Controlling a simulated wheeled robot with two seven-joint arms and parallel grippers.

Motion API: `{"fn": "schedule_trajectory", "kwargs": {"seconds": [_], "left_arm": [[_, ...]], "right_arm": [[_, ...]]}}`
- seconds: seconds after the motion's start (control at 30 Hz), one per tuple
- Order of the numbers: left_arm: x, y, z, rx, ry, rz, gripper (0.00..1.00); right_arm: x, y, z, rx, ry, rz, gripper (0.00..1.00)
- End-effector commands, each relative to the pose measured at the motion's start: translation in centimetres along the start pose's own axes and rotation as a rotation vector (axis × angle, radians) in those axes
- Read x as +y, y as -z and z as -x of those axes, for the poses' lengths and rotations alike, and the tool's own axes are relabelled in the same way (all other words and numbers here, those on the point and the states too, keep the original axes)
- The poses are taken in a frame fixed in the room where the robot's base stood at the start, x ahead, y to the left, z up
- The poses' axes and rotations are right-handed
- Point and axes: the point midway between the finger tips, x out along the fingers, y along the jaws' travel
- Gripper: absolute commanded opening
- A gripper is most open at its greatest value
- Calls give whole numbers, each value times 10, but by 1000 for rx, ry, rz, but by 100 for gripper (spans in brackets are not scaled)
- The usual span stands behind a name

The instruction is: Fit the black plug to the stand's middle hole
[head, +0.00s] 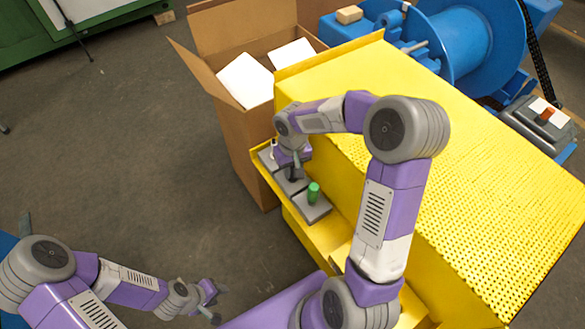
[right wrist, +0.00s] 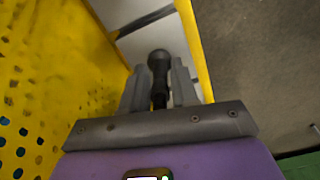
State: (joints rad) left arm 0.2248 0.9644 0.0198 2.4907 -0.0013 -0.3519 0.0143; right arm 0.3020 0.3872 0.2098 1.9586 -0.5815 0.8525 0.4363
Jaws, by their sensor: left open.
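The stand is a row of grey blocks (head: 313,210) on a yellow ledge. A green plug (head: 314,192) stands upright on the nearest block, and a small white piece (head: 274,146) shows at the far one. My right gripper (head: 293,165) is over the middle block. In the right wrist view the black plug (right wrist: 159,64) lies between the two fingers of my right gripper (right wrist: 160,88), which are closed in around it. The middle hole is hidden, so I cannot tell whether the plug is in it. My left gripper (head: 212,297) is open and empty, low over the floor.
A tall yellow perforated guard (head: 450,180) rises right beside the stand. A cardboard box (head: 236,140) with white pieces in it stands behind. Blue machinery (head: 455,45) is at the back right.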

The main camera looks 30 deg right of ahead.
Motion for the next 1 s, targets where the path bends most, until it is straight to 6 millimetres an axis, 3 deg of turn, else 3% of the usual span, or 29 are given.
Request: {"fn": "schedule_trajectory", "kwargs": {"seconds": [0.03, 0.1, 0.43, 0.8, 1.0], "left_arm": [[0, 0, 0, 0, 0, 0, 43], [0, 0, 0, 0, 0, 0, 43], [1, 0, 2, 0, 0, 0, 43], [10, -1, 25, 0, 0, 0, 43], [11, -1, 29, 0, 0, 0, 43]], "right_arm": [[0, 0, 0, 0, 0, 0, 37], [0, 0, 1, 0, 0, 0, 48], [0, 0, 4, 0, 0, 0, 48], [0, 1, 62, 3, 0, -1, 48], [0, 0, 76, 1, 0, 0, 48]]}}
